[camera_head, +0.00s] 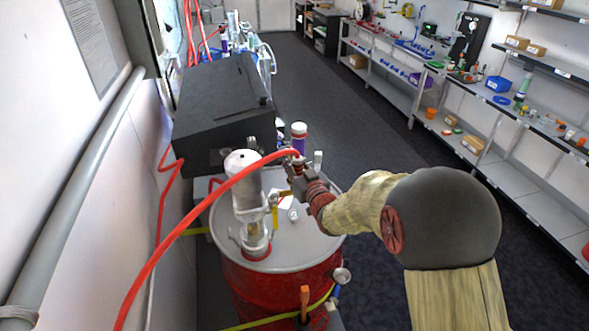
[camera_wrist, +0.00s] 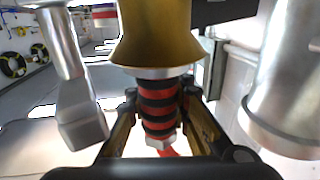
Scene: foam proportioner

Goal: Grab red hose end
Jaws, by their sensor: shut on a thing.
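The red hose (camera_head: 232,181) rises from the lower left in the head view and arches over the drum to my gripper (camera_head: 298,172). In the wrist view its end shows as a red and black banded piece (camera_wrist: 158,105) with a pale nut at its tip. My gripper's two fingers (camera_wrist: 160,112) lie on either side of this end and are shut on it. A brass-coloured flared part (camera_wrist: 157,35) is just beyond the banded piece; I cannot tell whether they are joined. In the head view the gripper hides most of the hose end.
A red drum (camera_head: 262,292) with a pale lid stands below my gripper. A white cylinder (camera_head: 243,172) stands on it, left of the gripper. A black box (camera_head: 222,105) is behind. The left wall and pipe (camera_head: 75,195) are close; open floor (camera_head: 335,110) lies to the right.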

